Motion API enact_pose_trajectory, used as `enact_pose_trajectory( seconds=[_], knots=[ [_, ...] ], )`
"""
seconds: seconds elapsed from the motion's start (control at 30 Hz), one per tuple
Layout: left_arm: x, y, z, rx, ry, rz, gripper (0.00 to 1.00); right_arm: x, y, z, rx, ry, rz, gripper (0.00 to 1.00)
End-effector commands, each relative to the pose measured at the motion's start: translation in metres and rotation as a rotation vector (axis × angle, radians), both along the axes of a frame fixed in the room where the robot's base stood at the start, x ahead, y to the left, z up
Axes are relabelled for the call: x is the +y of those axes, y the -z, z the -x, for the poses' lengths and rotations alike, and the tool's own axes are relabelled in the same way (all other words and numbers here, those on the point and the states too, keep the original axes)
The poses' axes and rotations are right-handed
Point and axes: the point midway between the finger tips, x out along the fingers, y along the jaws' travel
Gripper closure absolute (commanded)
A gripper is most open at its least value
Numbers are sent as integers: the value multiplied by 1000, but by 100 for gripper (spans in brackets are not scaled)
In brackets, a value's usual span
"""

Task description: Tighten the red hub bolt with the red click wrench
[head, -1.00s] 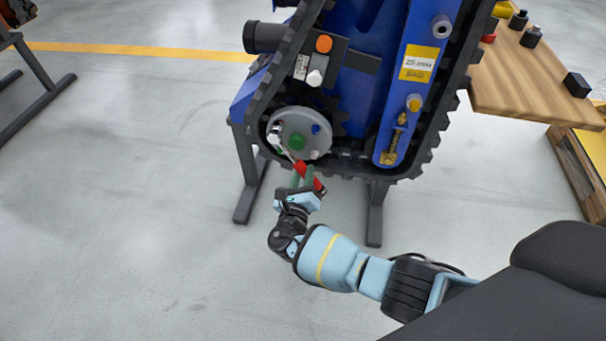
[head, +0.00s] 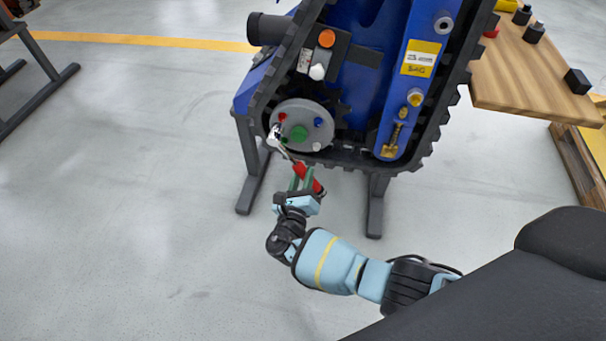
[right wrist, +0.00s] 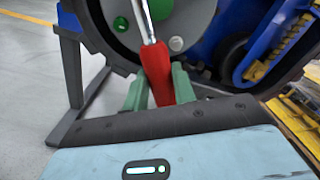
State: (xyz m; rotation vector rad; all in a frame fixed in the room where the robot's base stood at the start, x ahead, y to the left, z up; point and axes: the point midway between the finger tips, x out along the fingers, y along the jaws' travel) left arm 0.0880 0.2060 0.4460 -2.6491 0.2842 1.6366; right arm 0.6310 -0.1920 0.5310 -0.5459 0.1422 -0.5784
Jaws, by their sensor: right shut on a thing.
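The grey round hub (head: 318,108) sits low on the blue tracked carrier, with a green centre (head: 299,133). The red bolt (head: 282,117) shows at the hub's upper left; a blue bolt (head: 318,122) and a white bolt (head: 316,146) are at its right. My right gripper (head: 301,180) is shut on the red handle of the click wrench (head: 300,170), below the hub. The wrench's metal head (head: 274,136) is at the hub's left edge, below the red bolt and seemingly apart from it. In the right wrist view, the handle (right wrist: 157,75) stands between green fingers; the wrench head is out of frame.
The black track (head: 262,88) curves around the hub. Dark stand legs (head: 250,188) flank the space under the carrier. An orange knob (head: 326,38) is above the hub. A wooden bench (head: 530,75) stands at the right.

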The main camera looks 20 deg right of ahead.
Motion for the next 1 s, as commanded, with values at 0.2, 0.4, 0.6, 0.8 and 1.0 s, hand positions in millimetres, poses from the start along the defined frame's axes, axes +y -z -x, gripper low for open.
enact_pose_trajectory(
  seconds=[0.2,0.4,0.6,0.8,1.0],
  knots=[
    [-2,-1,-2,-4,-1,6,38,1,-1,0,-2,0,0,100],
    [-2,-4,-1,-2,-1,4,38,7,-3,9,-4,-1,0,100],
    [-2,-9,-1,-1,0,3,38,16,-3,23,-3,1,1,100],
    [-2,-11,-1,-1,0,3,38,23,-2,32,-2,0,0,100],
    [-2,-11,-1,-1,1,4,40,23,-1,32,-2,0,0,100]
  ],
)
